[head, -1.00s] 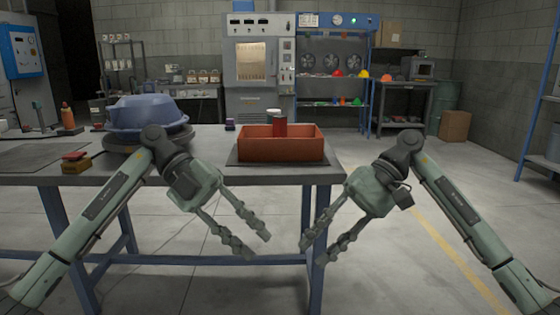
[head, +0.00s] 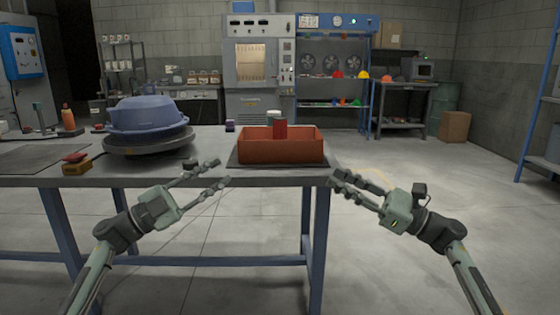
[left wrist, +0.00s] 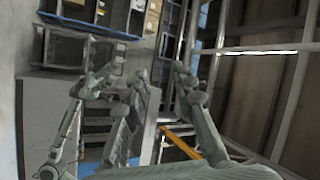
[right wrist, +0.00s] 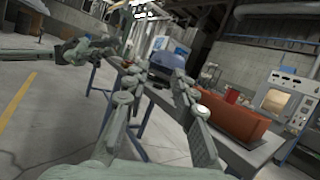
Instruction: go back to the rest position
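My left gripper (head: 222,172) is in front of the near edge of the table, left of the orange-red bin, with its fingers apart and nothing between them. Its fingers also show apart in the left wrist view (left wrist: 150,85). My right gripper (head: 338,185) is in front of the table's right end, its fingers pointing left. In the right wrist view its fingers (right wrist: 152,88) stand apart with nothing held between them.
The table (head: 200,172) bears a blue hood (head: 148,116) on a round dark stand (head: 150,144), an orange-red bin (head: 280,149) holding a red object (head: 281,128), and a small red-topped box (head: 76,164). Open floor lies right of the table.

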